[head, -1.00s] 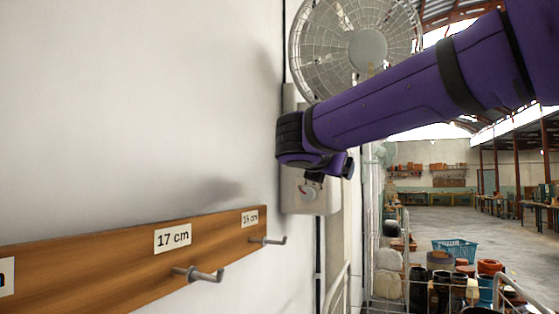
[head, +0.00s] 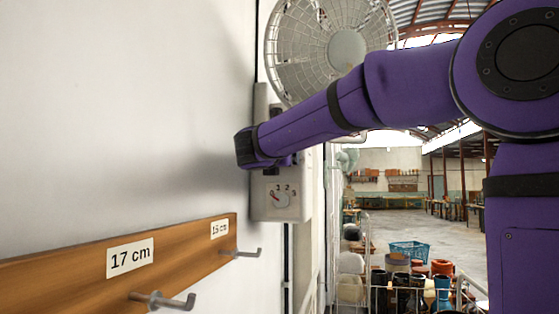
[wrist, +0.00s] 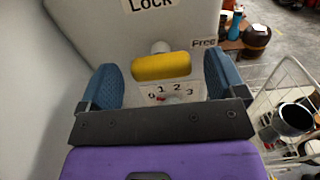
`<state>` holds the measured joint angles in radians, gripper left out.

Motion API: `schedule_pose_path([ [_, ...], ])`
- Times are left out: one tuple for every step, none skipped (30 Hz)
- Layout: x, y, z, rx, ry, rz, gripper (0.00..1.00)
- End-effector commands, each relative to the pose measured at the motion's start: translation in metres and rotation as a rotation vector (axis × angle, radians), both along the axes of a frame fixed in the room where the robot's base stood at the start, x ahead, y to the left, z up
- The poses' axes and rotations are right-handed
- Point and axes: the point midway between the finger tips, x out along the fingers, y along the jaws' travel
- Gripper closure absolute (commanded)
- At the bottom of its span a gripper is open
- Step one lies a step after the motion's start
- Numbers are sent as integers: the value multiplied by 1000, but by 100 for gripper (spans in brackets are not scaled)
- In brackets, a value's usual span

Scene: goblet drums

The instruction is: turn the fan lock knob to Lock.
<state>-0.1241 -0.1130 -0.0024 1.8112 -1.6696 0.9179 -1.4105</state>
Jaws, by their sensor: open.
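The yellow lock knob (wrist: 161,66) shows in the wrist view as a bar lying left to right, with a pale shaft just beyond it. The "LOCK" label (wrist: 150,4) is above it in the picture and the "Free" label (wrist: 204,42) is to its right. My gripper (wrist: 160,75) is open, with a blue-padded finger on each side of the knob and a visible gap at both ends. In the head view the wall fan (head: 330,48) stands above its pale control box (head: 290,208); my arm hides the knob there.
A speed dial (head: 281,199) numbered 0 to 3 is below my arm on the box. A wooden rail (head: 70,268) with metal hooks is at lower left. A white wire rack with pots (wrist: 290,120) stands to the right.

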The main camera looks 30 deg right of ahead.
Motion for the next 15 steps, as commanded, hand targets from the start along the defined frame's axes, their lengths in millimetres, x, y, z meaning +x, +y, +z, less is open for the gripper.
schedule_pose_path([
  [4, -4, 0, 0, 0, 0, 11],
  [6, -6, 0, 0, 0, 0, 11],
  [8, -8, 0, 1, 0, 0, 11],
  [10, -10, 0, 1, 0, -1, 11],
  [11, -11, 0, 1, 1, -1, 11],
  [12, -12, 0, 1, 0, 0, 11],
  [12, -12, 0, 1, -1, 0, 11],
  [13, -13, 0, 1, -1, 0, 11],
  [13, -13, 0, 1, -1, 0, 11],
  [13, -13, 0, 1, -1, 1, 11],
  [13, -13, 0, 1, -1, 1, 11],
  [13, -13, 0, 1, -1, 1, 11],
  [13, -13, 0, 1, -1, 1, 11],
  [13, -13, 0, 1, -1, 1, 11],
  [13, -13, 0, 1, -1, 1, 11],
])
